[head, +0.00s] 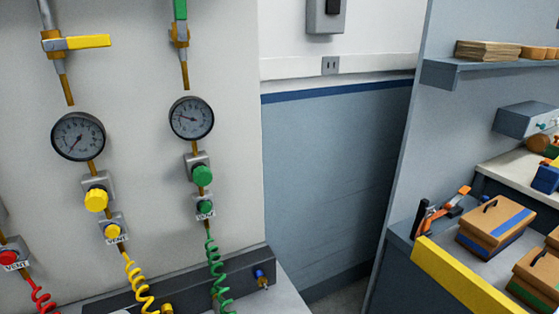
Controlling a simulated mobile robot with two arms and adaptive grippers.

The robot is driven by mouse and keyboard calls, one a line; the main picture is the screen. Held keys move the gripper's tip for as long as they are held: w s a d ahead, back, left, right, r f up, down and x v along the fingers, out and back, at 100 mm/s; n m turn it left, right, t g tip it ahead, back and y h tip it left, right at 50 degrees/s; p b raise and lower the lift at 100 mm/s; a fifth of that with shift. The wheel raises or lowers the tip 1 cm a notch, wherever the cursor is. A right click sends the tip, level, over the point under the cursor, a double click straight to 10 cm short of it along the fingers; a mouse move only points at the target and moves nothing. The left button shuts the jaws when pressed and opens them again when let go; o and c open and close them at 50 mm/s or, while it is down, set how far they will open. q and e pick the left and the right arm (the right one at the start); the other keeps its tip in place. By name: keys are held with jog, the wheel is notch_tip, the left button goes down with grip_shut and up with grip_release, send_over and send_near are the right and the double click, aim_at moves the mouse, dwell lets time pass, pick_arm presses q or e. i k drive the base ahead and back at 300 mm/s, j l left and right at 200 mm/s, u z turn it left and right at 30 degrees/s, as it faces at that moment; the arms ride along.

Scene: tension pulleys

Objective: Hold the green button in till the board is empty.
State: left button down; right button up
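The green button (205,207) is on the wall panel, on a small plate marked VENT. Nothing touches it. Above it are a larger green knob (202,176) and a round gauge (191,118) whose needle points left and slightly up. A green valve handle (180,10) stands upright above the gauge, cut off by the top edge. A coiled green hose (215,265) hangs below the button. Neither of my grippers is in view.
The yellow line beside it has a crosswise handle (88,42), a gauge (78,136), a knob (96,199) and a vent button (112,231). A red vent button (10,256) is at far left. Toolboxes (495,225) stand on a bench at right.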

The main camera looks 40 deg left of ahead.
aim_at(204, 207)
jog(key=u, duration=3.3)
